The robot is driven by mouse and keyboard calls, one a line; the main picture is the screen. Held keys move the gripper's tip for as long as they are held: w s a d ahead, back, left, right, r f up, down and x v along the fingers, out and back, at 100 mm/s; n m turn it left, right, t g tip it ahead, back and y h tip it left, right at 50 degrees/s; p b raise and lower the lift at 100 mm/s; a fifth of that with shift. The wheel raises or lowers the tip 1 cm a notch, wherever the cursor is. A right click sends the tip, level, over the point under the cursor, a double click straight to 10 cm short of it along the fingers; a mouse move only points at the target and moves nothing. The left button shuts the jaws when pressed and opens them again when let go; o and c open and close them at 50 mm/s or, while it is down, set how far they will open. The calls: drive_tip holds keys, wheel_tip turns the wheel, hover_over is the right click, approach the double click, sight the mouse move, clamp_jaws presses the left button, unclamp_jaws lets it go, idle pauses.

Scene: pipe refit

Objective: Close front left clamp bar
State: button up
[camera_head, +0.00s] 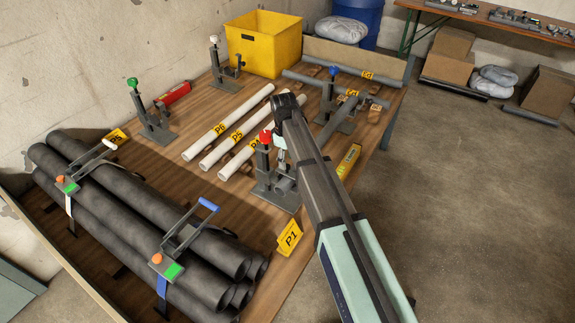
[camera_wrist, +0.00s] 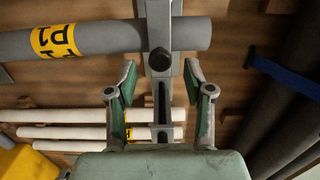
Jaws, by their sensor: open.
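In the head view, the red-knobbed clamp (camera_head: 264,160) stands near the table's front right edge, partly hidden by my arm. My gripper (camera_wrist: 160,74) is open, with one finger on each side of the bar and visible gaps between. In the head view my gripper (camera_head: 282,158) is right beside the red knob.
Dark pipes (camera_head: 150,215) with strapped handles lie at front left. Three white pipes (camera_head: 232,128) lie mid-table. Clamps with green (camera_head: 150,110), white (camera_head: 222,68) and blue (camera_head: 330,100) knobs stand behind. A yellow P1 sign (camera_head: 289,238) stands in front; a yellow crate (camera_head: 262,45) is behind.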

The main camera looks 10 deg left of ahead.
wheel_tip(320, 180, up, 8)
drive_tip(key=shift+a, duration=0.15)
idle(0.5)
